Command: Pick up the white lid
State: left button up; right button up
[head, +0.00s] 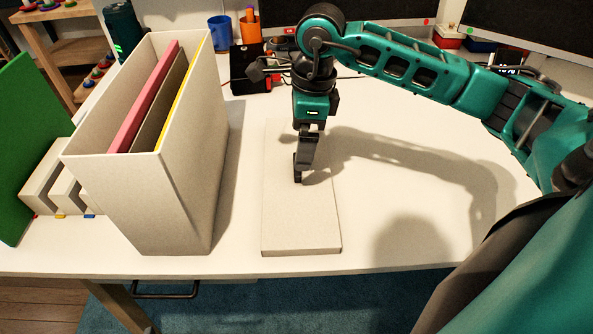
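The white lid (300,228) lies flat on the white table as a long, shallow, pale slab, with its near end close to the table's front edge. My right arm comes in from the right, and my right gripper (298,180) points down over the middle of the lid. Its fingertips are at or just above the lid's top; I cannot tell whether they touch it. The fingers are seen edge-on and overlap, so the gap between them is hidden. My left gripper is out of view.
A tall white open box (180,200) with pink, brown and yellow sheets stands left of the lid. A green panel (20,150) is at far left. A blue cup (220,33) and an orange cup (250,30) stand at the back. The table right of the lid is clear.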

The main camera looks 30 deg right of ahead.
jog(key=shift+f, duration=0.9)
jog(key=f, duration=0.4)
jog(key=shift+w+a+f+b, duration=0.1)
jog(key=shift+w+a+b, duration=0.15)
jog(key=shift+w+b, duration=0.1)
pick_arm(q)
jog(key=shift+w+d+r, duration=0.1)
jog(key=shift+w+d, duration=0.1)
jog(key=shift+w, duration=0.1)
pick_arm(e)
jog(key=c, duration=1.1)
jog(key=shift+r, duration=0.2)
